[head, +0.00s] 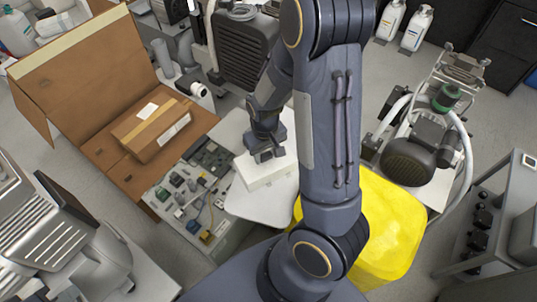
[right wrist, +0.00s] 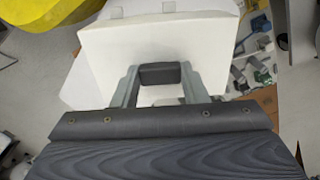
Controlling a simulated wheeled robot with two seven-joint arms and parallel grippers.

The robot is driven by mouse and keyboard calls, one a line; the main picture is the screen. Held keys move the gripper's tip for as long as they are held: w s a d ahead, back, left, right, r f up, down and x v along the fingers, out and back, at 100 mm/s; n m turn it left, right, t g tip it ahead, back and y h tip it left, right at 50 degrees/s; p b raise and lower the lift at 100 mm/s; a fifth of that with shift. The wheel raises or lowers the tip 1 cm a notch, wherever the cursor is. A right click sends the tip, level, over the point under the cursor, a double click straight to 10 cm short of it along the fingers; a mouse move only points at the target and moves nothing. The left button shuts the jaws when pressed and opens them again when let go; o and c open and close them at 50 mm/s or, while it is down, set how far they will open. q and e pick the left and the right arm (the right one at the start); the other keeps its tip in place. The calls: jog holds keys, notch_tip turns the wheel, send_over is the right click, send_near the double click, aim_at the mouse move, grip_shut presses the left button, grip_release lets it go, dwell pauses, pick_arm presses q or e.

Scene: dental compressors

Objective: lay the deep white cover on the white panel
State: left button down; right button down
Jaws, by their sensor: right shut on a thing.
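The deep white cover (head: 268,171) is a white box-like piece in the middle of the head view. My right gripper (head: 266,155) is shut on its edge from above. In the right wrist view the cover (right wrist: 105,52) fills the upper middle, with the right gripper's fingers (right wrist: 160,80) at its near side. The white panel (head: 258,207) is a flat white plate under and around the cover; part of it is hidden by the cover and my right arm. Whether the cover touches the panel or hangs just above it, I cannot tell. My left gripper is not in view.
An open cardboard box (head: 100,120) with a taped carton (head: 152,130) stands left. A tray of circuit boards (head: 195,195) lies beside the panel. A yellow bin (head: 395,225) is right of my arm, near a compressor (head: 410,160). Grey machinery (head: 50,235) occupies the lower left.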

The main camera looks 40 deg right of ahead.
jog(key=shift+w+d+f+b, duration=0.35)
jog(key=shift+w+d+f, duration=0.5)
jog(key=shift+f, duration=0.8)
jog(key=shift+w+d+f+b, duration=0.35)
jog(key=shift+w+d+f, duration=0.5)
jog(key=shift+f, duration=0.8)
jog(key=shift+w+d+f+b, duration=0.35)
jog(key=shift+w+d+f, duration=0.5)
jog(key=shift+f, duration=0.8)
jog(key=shift+f, duration=0.15)
jog(key=c, duration=0.9)
grip_release()
jog(key=shift+o, duration=0.2)
